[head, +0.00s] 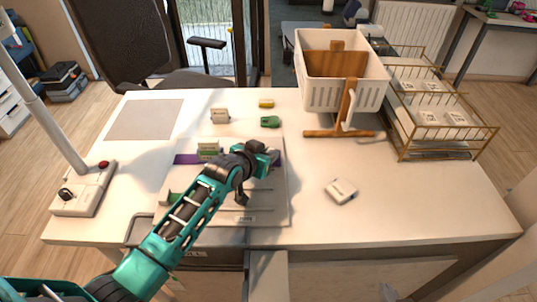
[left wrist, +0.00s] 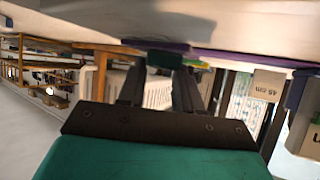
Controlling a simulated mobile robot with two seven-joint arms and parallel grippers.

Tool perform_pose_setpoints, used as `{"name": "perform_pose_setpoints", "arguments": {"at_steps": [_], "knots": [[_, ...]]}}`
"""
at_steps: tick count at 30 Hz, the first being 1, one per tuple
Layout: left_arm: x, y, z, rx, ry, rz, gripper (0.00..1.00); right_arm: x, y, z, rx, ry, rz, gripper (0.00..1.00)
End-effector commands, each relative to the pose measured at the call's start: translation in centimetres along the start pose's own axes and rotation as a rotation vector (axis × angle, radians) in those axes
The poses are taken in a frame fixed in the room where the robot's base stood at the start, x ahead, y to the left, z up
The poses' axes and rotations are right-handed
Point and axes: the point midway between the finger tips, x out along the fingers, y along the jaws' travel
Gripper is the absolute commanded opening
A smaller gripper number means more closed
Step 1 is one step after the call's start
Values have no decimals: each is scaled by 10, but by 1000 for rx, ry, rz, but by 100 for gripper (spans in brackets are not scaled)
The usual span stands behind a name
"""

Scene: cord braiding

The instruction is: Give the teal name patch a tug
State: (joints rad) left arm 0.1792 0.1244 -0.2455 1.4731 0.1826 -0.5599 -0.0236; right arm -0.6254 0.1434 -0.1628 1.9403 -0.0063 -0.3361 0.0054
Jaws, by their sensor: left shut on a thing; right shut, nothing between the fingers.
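My left gripper (head: 268,156) is over the back right part of the pale board (head: 262,212) on the table. In the left wrist view its two fingers (left wrist: 160,74) are shut on a dark teal-green piece, which I take to be the teal name patch (left wrist: 164,59). The patch lies against a purple strip (left wrist: 152,44), which also shows on the board in the head view (head: 186,159). In the head view the gripper and forearm hide the patch and part of the board. My right gripper is in neither view.
A grey-and-green block (head: 208,148) stands on the board. A white basket (head: 318,92) and wire rack (head: 445,130) stand at the back right. The table's front right is mostly clear.

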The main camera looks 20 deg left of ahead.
Motion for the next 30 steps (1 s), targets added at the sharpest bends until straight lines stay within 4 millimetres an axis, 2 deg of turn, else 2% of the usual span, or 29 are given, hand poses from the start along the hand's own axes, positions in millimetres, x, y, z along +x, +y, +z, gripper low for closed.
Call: {"name": "perform_pose_setpoints", "arguments": {"at_steps": [1, 30], "knots": [[0, 5, 13, -4, -30, 9, 0, 0, 0, 0, 0, 0, 0, 0], [-3, 4, 7, -3, -28, 8, 0, -4, 0, -6, 0, 1, 0, 0]]}}
